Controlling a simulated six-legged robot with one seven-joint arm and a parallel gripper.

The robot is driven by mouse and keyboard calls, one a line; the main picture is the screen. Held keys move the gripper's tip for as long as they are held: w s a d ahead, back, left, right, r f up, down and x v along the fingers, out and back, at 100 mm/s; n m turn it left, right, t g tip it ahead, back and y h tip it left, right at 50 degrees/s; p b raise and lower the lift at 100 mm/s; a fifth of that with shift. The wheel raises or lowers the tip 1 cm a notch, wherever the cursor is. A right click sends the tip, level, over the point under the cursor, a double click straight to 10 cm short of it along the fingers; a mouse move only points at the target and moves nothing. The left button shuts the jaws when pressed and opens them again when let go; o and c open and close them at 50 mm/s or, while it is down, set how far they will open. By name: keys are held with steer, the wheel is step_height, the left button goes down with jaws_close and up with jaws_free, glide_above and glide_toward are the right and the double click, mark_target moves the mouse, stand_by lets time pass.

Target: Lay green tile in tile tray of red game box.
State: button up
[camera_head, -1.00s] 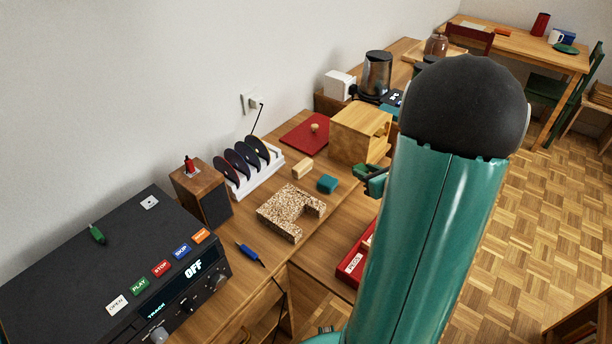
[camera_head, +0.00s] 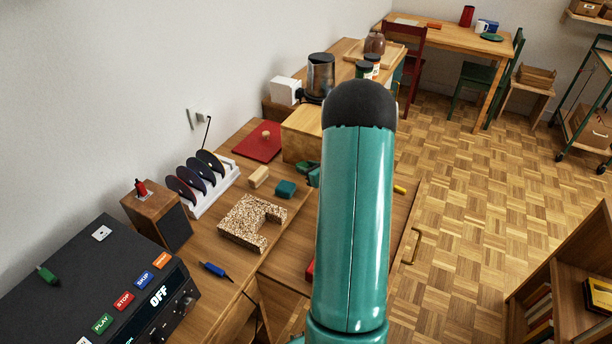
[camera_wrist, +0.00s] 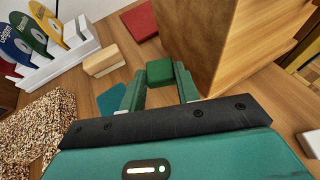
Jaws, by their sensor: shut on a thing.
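In the wrist view my gripper (camera_wrist: 160,88) is shut on a small green tile (camera_wrist: 160,72), held between the fingertips beside the wooden box. In the head view the gripper (camera_head: 308,172) shows partly at the left edge of my arm, and the tile cannot be made out. The red game box (camera_head: 310,270) shows only as a sliver, left of my arm; its tile tray is hidden. A red panel with a wooden knob (camera_head: 257,142) lies farther back on the desk.
A wooden box (camera_head: 302,132) stands close beside the gripper. A teal block (camera_head: 286,189), a pale wooden block (camera_head: 258,177) and a speckled U-shaped piece (camera_head: 247,222) lie on the desk.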

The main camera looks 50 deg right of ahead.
steer(key=shift+w+d+f, duration=0.15)
steer(key=shift+w+f, duration=0.25)
steer(key=shift+f, duration=0.15)
steer(key=shift+w+d+f, duration=0.1)
steer(key=shift+w+f, duration=0.05)
steer(key=shift+f, duration=1.55)
steer(key=o, duration=0.7)
steer(key=shift+f, duration=0.1)
